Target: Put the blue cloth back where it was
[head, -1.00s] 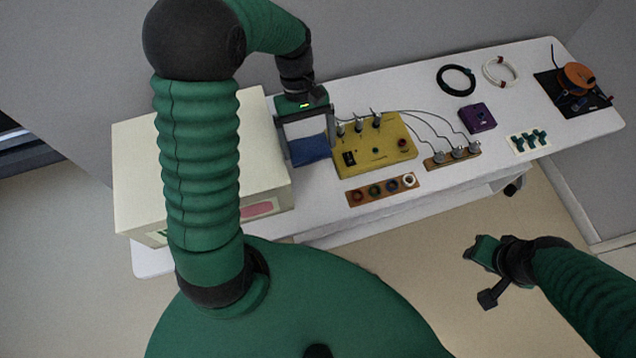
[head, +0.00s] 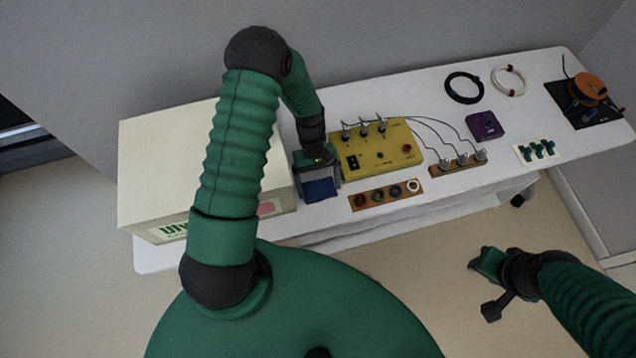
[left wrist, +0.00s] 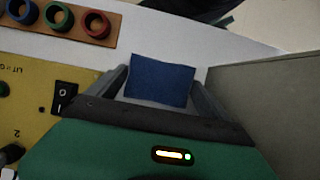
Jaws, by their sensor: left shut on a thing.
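The blue cloth (head: 320,189) is a small dark blue square at the near edge of the white table, between the cream box and the yellow panel. My left gripper (head: 319,182) is over it, pointing down, and is shut on it. In the left wrist view the cloth (left wrist: 160,80) shows between the two grey fingers of my left gripper (left wrist: 161,88). I cannot tell whether the cloth touches the table top. My right gripper (head: 487,265) hangs in front of the table, away from everything; its fingers are too unclear to read.
The cream box (head: 165,160) stands close on the left of my left gripper. The yellow panel (head: 395,150), with plugs and cables, is close on its right. A brown strip with coloured rings (head: 387,194) lies at the near edge. The white table (head: 425,100) has bare room behind the panel.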

